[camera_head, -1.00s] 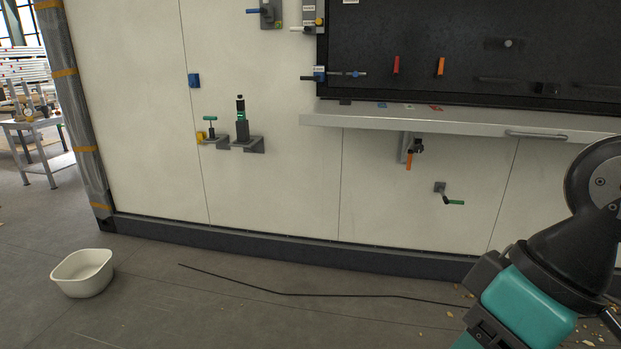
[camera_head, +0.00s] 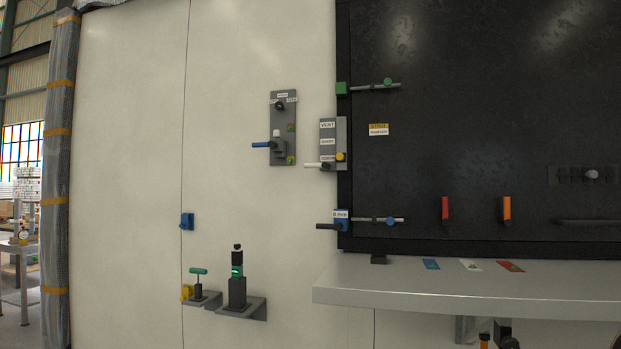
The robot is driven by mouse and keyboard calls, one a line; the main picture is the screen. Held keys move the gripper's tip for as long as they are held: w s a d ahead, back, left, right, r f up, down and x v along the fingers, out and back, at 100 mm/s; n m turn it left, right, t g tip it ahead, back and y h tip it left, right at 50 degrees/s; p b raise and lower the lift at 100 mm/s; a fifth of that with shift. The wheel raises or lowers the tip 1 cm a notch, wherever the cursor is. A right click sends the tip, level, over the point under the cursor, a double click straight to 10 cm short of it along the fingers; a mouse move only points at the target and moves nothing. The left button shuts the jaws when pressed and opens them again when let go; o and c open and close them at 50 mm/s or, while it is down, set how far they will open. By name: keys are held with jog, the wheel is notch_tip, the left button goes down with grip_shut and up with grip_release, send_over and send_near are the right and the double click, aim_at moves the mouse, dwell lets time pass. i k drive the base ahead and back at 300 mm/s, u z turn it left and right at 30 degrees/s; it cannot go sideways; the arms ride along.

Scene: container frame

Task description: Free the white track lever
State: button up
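The white lever (camera_head: 314,165) sticks out to the left from the lower end of a grey track plate (camera_head: 341,135) at the left edge of the dark panel. The plate carries small white labels, the top one seeming to read "VENT". A yellow knob (camera_head: 341,157) sits at the plate's lower right, close beside the lever's root. How the lever is held in the track is too small to tell.
A blue lever (camera_head: 262,145) on a grey plate is to the left. A black lever (camera_head: 327,226) on a blue block is just below. A grey shelf (camera_head: 420,289) juts out below the dark panel (camera_head: 470,110). The wall between is bare.

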aim_at(325, 165)
jog(key=u, duration=1.4)
jog(key=i, duration=2.45)
jog(key=z, duration=2.1)
